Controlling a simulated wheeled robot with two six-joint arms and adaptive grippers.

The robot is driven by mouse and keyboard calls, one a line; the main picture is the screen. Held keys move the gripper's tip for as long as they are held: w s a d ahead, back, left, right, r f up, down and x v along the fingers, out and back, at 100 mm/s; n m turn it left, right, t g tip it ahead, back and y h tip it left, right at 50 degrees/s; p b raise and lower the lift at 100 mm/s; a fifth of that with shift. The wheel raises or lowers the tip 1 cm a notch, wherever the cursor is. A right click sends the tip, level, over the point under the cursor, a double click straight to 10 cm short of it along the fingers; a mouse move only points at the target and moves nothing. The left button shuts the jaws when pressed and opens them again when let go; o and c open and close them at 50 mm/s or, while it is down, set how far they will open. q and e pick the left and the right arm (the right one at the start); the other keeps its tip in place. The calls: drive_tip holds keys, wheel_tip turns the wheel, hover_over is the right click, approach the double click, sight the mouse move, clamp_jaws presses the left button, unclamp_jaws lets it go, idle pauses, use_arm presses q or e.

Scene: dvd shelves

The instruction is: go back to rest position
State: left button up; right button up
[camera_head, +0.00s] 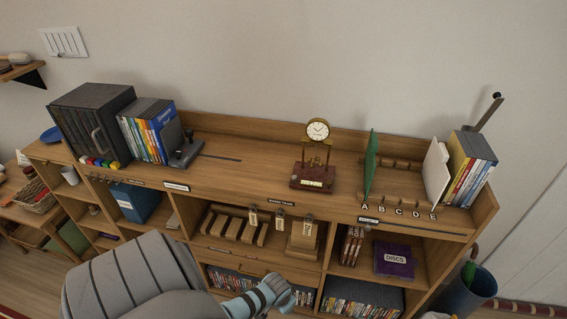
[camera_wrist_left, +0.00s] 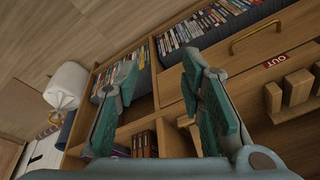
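My left gripper (camera_head: 270,297) hangs in front of the shelf unit at the bottom of the head view, low by the DVD compartments. In the left wrist view, its two teal fingers (camera_wrist_left: 160,80) are spread apart with nothing held between them. The wooden shelf unit (camera_head: 240,178) is in front of me. My right gripper cannot be made out in either view.
On the top stand a brass clock (camera_head: 318,131), a green divider (camera_head: 371,160), a white divider (camera_head: 436,172), and upright cases (camera_head: 470,168). A dark cabinet (camera_head: 92,115) stands left. Rows of DVDs (camera_wrist_left: 205,25) fill lower compartments. A blue bin (camera_head: 468,291) stands right.

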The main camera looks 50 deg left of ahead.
idle(0.5)
use_arm(q)
drive_tip(key=s+d+f, duration=0.2)
drive_tip(key=s+f, duration=0.2)
drive_tip(key=s, duration=0.4)
drive_tip(key=s+d+f+m+b, duration=0.1)
drive_tip(key=s+f, duration=0.3)
drive_tip(key=s, duration=0.4)
drive_tip(key=s+d+f+g+b, duration=0.1)
drive_tip(key=s+d+f, duration=0.2)
drive_tip(key=s+f, duration=0.2)
drive_tip(key=s, duration=0.3)
drive_tip(key=shift+s+h, duration=0.15)
drive_tip(key=shift+h, duration=0.15)
drive_tip(key=shift+d, duration=0.1)
